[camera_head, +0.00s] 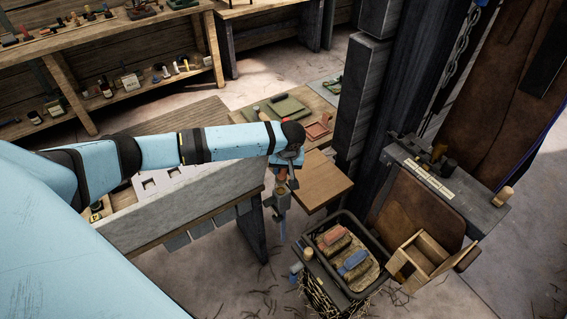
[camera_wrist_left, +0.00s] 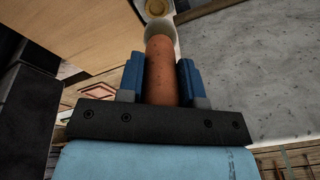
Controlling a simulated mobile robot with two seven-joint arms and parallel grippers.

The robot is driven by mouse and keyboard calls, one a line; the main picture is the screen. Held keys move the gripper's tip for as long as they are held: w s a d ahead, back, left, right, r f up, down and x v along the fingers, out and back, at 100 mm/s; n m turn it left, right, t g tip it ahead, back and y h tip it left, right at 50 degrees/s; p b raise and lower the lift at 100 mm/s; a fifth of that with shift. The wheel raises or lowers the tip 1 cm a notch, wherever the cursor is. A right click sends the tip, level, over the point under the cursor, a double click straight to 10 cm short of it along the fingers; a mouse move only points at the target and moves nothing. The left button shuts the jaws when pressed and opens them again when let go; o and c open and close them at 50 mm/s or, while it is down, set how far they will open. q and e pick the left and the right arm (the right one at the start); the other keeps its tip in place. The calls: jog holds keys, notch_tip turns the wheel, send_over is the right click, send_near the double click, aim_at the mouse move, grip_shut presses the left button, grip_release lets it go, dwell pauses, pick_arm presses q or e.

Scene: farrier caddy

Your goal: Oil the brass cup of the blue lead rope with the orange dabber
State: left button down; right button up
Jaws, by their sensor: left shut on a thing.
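My left gripper (camera_head: 284,170) is shut on the orange dabber (camera_wrist_left: 161,75), which stands between its blue fingers in the left wrist view. The dabber (camera_head: 282,177) points downward in the head view. Its pale end (camera_wrist_left: 159,33) lies close to a round brass cup (camera_wrist_left: 157,8) at the top edge of the wrist view. In the head view the brass cup (camera_head: 281,189) sits on a grey metal piece (camera_head: 281,207) just below the dabber. I cannot tell whether dabber and cup touch. My right gripper is out of view.
A dark caddy (camera_head: 377,278) with brushes stands on the floor below right of the gripper. A brown wooden board (camera_head: 318,182) is just right of the gripper. A grey panel (camera_head: 190,205) lies left below my arm. A post (camera_head: 395,95) stands behind.

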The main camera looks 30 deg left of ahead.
aim_at(284, 179)
pick_arm(q)
jog(key=shift+x, duration=1.05)
jog(key=shift+s+d+f+b, duration=0.1)
jog(key=shift+d+f+b, duration=0.1)
jog(key=shift+f, duration=0.35)
jog(key=shift+d+f+b, duration=0.1)
jog(key=shift+f+b, duration=0.1)
jog(key=shift+f, duration=0.35)
jog(key=shift+a+f, duration=0.1)
jog(key=shift+f, duration=0.1)
jog(key=shift+p, duration=0.5)
jog(key=shift+f, duration=0.3)
jog(key=shift+r, duration=0.1)
